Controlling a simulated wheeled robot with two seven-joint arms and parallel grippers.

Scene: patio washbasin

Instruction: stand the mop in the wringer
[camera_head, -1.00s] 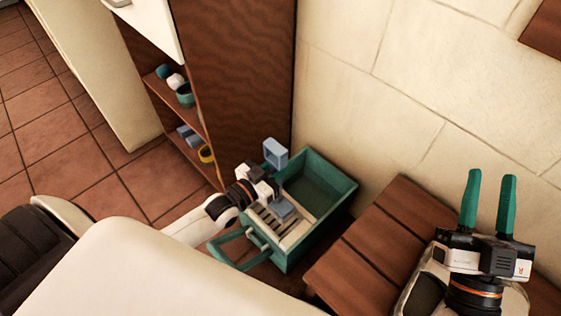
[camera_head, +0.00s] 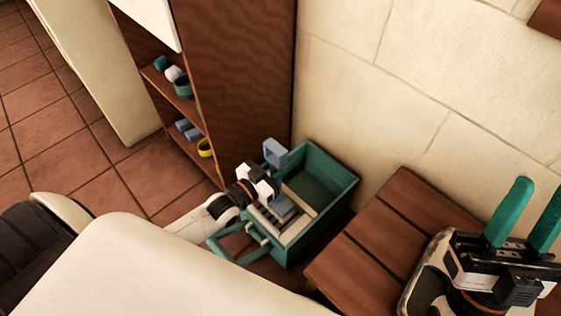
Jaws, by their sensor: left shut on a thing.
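The mop (camera_head: 275,154) shows as blue-grey parts: a squarish piece above my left gripper and a flat piece below it, over the wringer. My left gripper (camera_head: 275,182) is shut on it between these pieces, hiding its middle. The wringer (camera_head: 290,233) is a pale slatted part at the near end of the green bucket (camera_head: 335,208). The mop's lower piece overlaps the wringer in the picture; I cannot tell whether they touch. My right gripper (camera_head: 527,212), with green fingers spread apart, is open and empty over the wooden bench at the right.
A brown cabinet (camera_head: 235,75) with open shelves of small cups and blocks stands behind the bucket. A pale tiled wall (camera_head: 440,80) runs along the right. The slatted wooden bench (camera_head: 365,245) is beside the bucket. Tiled floor (camera_head: 60,140) is clear at the left.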

